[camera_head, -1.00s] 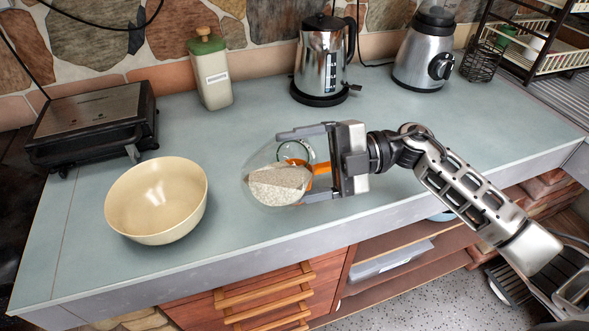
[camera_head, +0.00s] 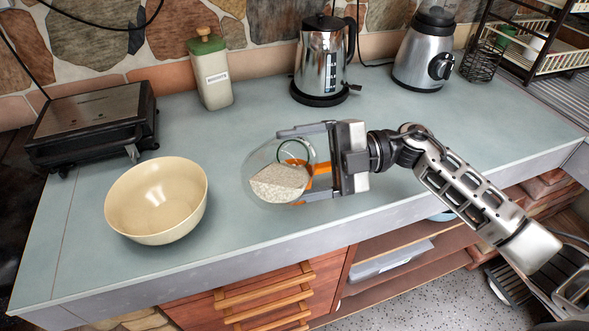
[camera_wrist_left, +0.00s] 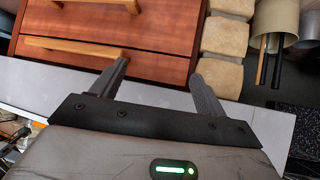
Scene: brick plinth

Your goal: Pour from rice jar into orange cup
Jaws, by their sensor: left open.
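The rice jar (camera_head: 265,190) is clear round glass with pale rice inside. It is tilted, and its rice lies at a slant. My right gripper (camera_head: 292,168) has its fingers on opposite sides of the jar and holds it. The orange cup (camera_head: 319,183) shows only in part, behind the jar and between the fingers. The jar and gripper hide most of it, so I cannot tell whether rice is in it. My left gripper (camera_wrist_left: 162,72) is open and empty in the left wrist view, by the counter's front edge; it is outside the head view.
A cream bowl (camera_head: 155,200) stands at the left front. A black grill (camera_head: 93,125), a green-lidded canister (camera_head: 211,80), a kettle (camera_head: 324,60) and a blender (camera_head: 424,50) line the back. A dish rack (camera_head: 545,60) is at the back right. The counter between is clear.

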